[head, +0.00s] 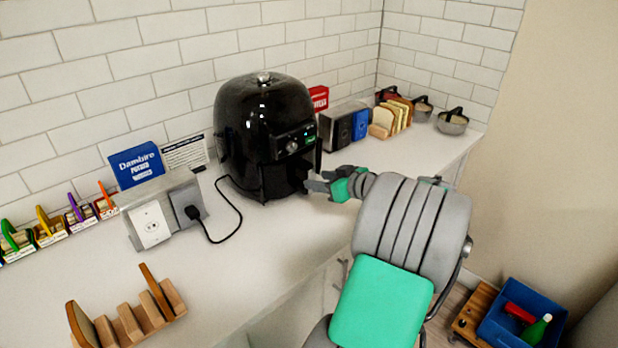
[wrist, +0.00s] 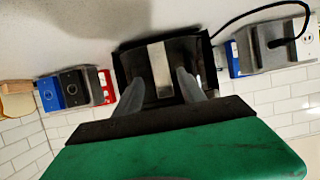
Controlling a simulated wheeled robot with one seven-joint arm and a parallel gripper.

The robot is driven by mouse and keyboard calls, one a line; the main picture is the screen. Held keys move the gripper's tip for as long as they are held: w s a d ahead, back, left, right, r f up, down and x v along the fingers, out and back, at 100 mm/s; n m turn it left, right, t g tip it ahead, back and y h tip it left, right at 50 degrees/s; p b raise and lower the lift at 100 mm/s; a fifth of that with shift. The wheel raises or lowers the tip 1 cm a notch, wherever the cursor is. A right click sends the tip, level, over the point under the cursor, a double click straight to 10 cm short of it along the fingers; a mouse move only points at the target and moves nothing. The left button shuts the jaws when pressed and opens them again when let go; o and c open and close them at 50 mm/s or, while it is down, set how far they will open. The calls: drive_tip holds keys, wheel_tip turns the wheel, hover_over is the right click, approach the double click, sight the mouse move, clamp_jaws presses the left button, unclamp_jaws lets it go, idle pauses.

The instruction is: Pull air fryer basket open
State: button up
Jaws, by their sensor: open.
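The black air fryer (head: 262,125) stands upright on the white counter. Its front, with a small lit green panel and a dial, faces right toward my arm. My gripper (head: 312,183) is low at the front of the fryer, by the basket handle, which my gripper partly hides in the head view. In the wrist view, the fryer's black front (wrist: 198,62) has a pale handle strip (wrist: 160,70) in the middle. My open gripper fingers (wrist: 158,92) lie one on each side of that strip. I cannot tell whether they touch it. The basket appears closed.
An outlet box (head: 150,222) with a plugged-in black cord stands left of the fryer. A blue card (head: 137,167) is behind it. A wooden rack (head: 130,322) lies at the front left. Bread slices (head: 392,117) and several pots (head: 453,122) stand at the right. A blue bin (head: 520,318) sits below.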

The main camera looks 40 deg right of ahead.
sight(312, 178)
drive_tip(key=x, duration=0.4)
drive_tip(key=shift+w+a+f, duration=0.1)
drive_tip(key=shift+w+a, duration=0.1)
drive_tip(key=shift+w, duration=0.1)
drive_tip(key=shift+c, duration=0.6)
clamp_jaws()
drive_tip(key=shift+d, duration=0.15)
idle(0.3)
